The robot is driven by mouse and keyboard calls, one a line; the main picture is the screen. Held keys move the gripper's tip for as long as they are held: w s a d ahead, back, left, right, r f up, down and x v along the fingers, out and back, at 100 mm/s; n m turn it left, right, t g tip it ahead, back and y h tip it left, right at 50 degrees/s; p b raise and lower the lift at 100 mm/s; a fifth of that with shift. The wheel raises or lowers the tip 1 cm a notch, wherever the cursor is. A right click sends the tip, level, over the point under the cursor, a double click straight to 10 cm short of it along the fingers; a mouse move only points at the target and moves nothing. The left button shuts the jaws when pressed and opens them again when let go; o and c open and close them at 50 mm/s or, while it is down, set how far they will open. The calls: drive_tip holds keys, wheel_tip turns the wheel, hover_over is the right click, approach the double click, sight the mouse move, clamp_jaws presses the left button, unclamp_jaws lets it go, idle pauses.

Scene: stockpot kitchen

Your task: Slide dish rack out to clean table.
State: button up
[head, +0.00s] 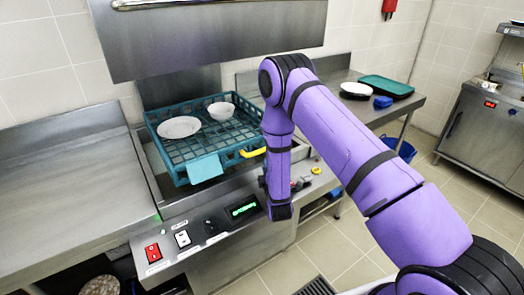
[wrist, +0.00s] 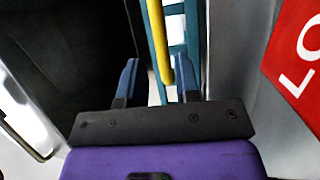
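The teal dish rack (head: 178,150) sits in the open bay of the dishwasher, holding a white plate (head: 179,127) and a white bowl (head: 221,111). A yellow handle (head: 253,152) is on its right side. A light teal piece hangs at its front. In the wrist view, my gripper (wrist: 158,80) is open, its two blue fingers apart. The yellow handle (wrist: 158,45) reaches between them from above, nearer the right finger; contact is not clear. In the head view my arm hides most of the gripper. The pictures do not label either steel table as the clean one.
The washer hood (head: 210,40) is raised above the rack. An empty steel table (head: 60,185) lies left. The right steel table (head: 400,105) holds white plates (head: 355,89), a teal tray (head: 386,86) and a blue item (head: 382,102). A control panel (head: 205,235) runs along the front.

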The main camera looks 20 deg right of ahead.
drive_tip(key=x, duration=0.8)
drive_tip(key=shift+w+r, duration=0.1)
drive_tip(key=shift+w, duration=0.3)
clamp_jaws()
